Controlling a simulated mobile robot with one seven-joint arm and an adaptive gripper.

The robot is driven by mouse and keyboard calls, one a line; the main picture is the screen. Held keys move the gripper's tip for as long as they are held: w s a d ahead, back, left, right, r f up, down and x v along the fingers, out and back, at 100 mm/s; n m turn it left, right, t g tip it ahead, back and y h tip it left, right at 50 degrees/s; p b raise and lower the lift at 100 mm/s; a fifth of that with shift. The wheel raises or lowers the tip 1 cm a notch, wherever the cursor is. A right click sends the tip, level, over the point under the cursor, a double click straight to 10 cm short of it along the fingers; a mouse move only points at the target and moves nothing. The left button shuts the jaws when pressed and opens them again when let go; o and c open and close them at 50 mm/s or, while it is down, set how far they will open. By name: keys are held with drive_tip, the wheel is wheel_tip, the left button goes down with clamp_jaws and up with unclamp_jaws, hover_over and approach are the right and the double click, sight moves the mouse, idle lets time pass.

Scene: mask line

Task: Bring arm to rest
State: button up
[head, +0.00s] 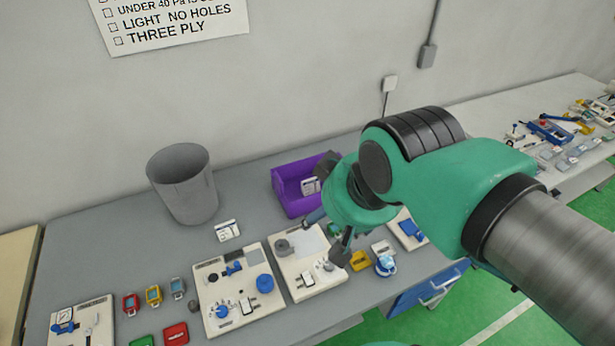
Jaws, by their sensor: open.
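My arm, green with a black ribbed joint, reaches in from the right in the head view. My gripper (329,234) hangs above the workbench (120,235), over the right side of a white fixture board (298,286). Its dark fingers are spread and nothing shows between them. The wrist hides part of the purple bin and some of the bench behind it. I cannot tell exactly how high the fingertips are above the board.
A grey bin (182,185) and a purple bin (291,190) stand at the back. Another white board (238,293) and small coloured devices lie in front. A blue-white item (385,266) sits near the right edge. A second cluttered table (500,110) is at right.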

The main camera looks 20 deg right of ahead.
wheel_tip(320, 180, down, 9)
drive_tip(key=b, duration=0.9)
drive_tip(key=shift+f, duration=0.15)
idle(0.8)
